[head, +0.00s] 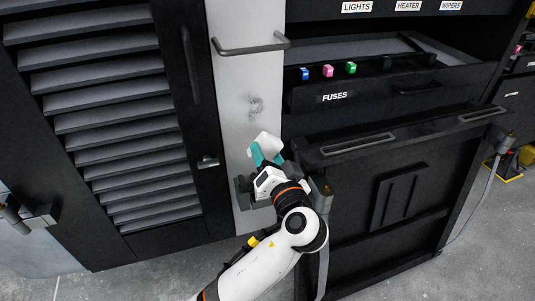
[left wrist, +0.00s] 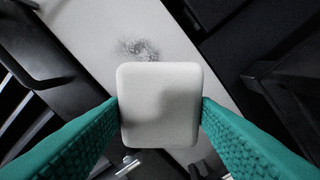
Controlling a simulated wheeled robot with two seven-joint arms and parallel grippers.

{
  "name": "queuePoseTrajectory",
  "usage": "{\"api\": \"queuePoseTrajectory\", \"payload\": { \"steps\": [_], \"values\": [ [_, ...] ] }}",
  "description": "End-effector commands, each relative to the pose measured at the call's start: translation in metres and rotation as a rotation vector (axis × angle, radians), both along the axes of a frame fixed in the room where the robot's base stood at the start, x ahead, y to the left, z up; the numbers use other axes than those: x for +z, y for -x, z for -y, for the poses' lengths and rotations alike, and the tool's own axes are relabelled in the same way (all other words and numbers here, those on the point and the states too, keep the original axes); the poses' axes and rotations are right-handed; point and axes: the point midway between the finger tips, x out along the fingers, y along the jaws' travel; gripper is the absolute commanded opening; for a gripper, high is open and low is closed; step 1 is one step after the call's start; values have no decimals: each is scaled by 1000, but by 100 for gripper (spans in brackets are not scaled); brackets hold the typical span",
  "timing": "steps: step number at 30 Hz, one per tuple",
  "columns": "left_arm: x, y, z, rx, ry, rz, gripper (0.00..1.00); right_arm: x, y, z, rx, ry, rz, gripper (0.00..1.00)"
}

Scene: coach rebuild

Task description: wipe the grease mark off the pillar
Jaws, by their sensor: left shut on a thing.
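The grease mark (head: 256,106) is a grey smudge on the white pillar (head: 237,85), below a grey handle bar. It also shows in the left wrist view as a dark speckled patch (left wrist: 140,49). My left gripper (head: 265,150) is just below the mark in the head view. Its teal fingers are shut on a white block-shaped wiping pad (left wrist: 160,105). In the left wrist view the pad sits just below the mark and hides part of the pillar. I cannot tell whether the pad touches the pillar. My right gripper is not in view.
A grey handle bar (head: 250,49) crosses the pillar above the mark. A black louvred door (head: 110,110) stands to the left. A black cabinet with a drawer labelled FUSES (head: 385,88) stands close on the right, with an open tray holding small coloured fuses. Grey floor lies below.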

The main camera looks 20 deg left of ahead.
Motion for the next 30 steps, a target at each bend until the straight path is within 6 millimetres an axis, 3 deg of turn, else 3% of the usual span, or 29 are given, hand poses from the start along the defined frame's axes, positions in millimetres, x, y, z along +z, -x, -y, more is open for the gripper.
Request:
{"api": "queuePoseTrajectory", "payload": {
  "steps": [14, 30],
  "values": [
    [-1, -6, -4, 2, -1, 0, 35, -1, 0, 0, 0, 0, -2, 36],
    [-1, -49, -34, 0, -2, 2, 35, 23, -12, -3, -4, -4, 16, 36]
  ]
}}
